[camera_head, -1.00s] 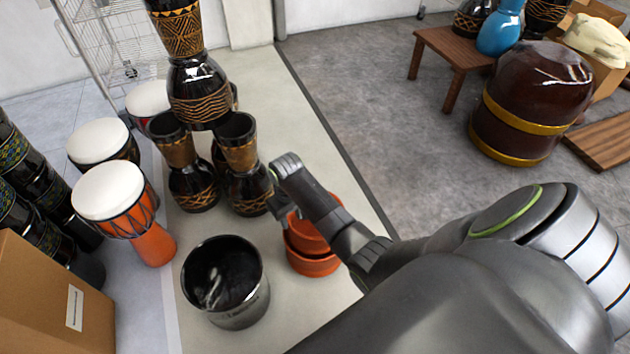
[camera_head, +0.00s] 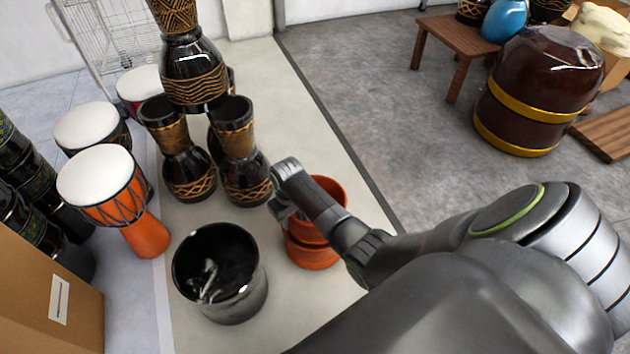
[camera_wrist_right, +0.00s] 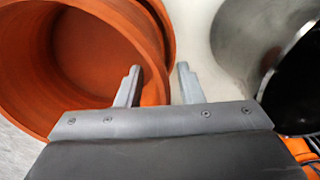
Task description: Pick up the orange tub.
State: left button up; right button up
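An orange tub (camera_head: 331,190) stands on the pale floor strip, with a second orange rim below it (camera_head: 312,257), as if two tubs are stacked. My right arm hides part of it. My right gripper (camera_head: 281,210) is at the tub's left side. In the right wrist view, the tub (camera_wrist_right: 85,50) opens toward the camera at upper left. My right gripper (camera_wrist_right: 158,82) is open there, one finger over the tub's inside and the other outside, with the tub wall between them. Whether either finger touches is unclear. My left gripper is not in view.
A black and silver pot (camera_head: 222,275) stands just left of the tub and shows in the wrist view (camera_wrist_right: 295,75). Dark goblet drums (camera_head: 240,165) are stacked behind. An orange drum (camera_head: 112,190) and a cardboard box (camera_head: 50,300) are at left.

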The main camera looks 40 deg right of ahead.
jog(key=shift+f, duration=0.4)
jog(key=shift+r, duration=0.1)
grip_shut()
